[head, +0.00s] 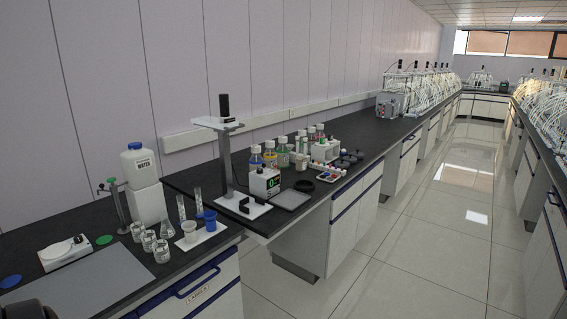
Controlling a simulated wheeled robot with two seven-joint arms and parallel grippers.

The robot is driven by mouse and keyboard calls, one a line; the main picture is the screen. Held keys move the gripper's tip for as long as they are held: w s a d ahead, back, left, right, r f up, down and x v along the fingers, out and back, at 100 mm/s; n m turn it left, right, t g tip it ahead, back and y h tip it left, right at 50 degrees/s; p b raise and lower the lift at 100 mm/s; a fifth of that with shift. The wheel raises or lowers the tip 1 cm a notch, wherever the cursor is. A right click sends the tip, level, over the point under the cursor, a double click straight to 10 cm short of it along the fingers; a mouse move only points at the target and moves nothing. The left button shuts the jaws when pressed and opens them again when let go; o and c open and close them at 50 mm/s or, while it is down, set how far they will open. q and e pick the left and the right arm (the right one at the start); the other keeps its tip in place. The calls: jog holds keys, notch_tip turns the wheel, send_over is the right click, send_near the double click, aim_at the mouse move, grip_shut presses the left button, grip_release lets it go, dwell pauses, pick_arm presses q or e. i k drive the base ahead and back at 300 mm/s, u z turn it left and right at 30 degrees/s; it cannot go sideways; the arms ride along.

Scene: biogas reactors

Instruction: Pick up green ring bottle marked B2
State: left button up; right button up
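A group of small white-capped bottles stands on the far black bench, behind a box with a green digital display (265,182). One bottle (283,153) in this group looks greenish. A bottle (256,157) with a blue look and one (270,153) with a yellowish look stand to its left. The markings are too small to read, so I cannot tell which is B2. The lower parts of some bottles are hidden by the display box and the stand.
A tall grey stand (226,160) rises left of the bottles. A rack (323,150) and a tray of coloured caps (327,172) are to their right. A water container (144,185) and glassware occupy the near bench. The tiled aisle (430,240) on the right is clear.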

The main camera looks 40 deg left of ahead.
aim_at(282, 151)
jog(key=i, duration=3.25)
jog(key=u, duration=2.75)
jog(key=k, duration=0.5)
jog(key=z, duration=0.15)
